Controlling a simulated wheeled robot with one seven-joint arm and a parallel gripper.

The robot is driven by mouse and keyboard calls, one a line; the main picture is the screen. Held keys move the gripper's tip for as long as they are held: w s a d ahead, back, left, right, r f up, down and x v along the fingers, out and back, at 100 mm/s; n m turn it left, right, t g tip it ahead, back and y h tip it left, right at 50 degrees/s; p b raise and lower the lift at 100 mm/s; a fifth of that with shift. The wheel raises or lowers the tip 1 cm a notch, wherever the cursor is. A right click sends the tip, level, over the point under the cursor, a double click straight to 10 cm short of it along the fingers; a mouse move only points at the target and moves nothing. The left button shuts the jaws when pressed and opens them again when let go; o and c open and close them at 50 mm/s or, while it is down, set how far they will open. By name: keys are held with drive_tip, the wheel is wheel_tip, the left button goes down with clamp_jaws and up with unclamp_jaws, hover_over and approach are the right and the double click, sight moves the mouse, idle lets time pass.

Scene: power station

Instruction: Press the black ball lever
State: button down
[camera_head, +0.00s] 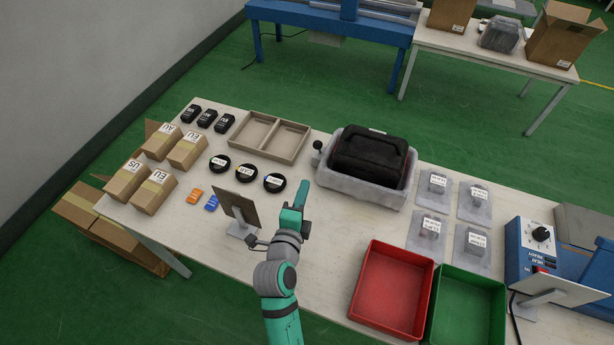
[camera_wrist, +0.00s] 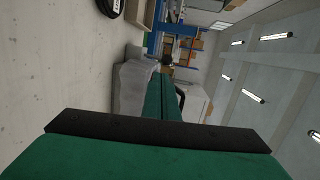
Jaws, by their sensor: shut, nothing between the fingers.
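The black ball lever (camera_head: 317,145) sticks up at the left end of a grey casing (camera_head: 358,190) that holds a black padded block (camera_head: 369,157). My gripper (camera_head: 303,190) is shut and empty, above the table, in front of the lever and a little to its left in the head view. In the wrist view my teal fingers (camera_wrist: 163,98) are together and point towards the grey casing (camera_wrist: 132,88). A small dark ball shape (camera_wrist: 167,62) shows just beyond the fingertips there. I cannot tell the exact gap, but no contact shows.
Black round discs (camera_head: 274,183) and a beige divided tray (camera_head: 270,136) lie to the left. A brown panel on a stand (camera_head: 238,207) is close to my wrist. Red (camera_head: 392,289) and green (camera_head: 466,306) bins stand at the front right. Cartons (camera_head: 126,181) are at far left.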

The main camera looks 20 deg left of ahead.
approach(319, 148)
drive_tip(key=w+a+f, duration=0.2)
drive_tip(key=w, duration=0.2)
drive_tip(key=shift+w+d, duration=0.2)
drive_tip(key=shift+w, duration=0.65)
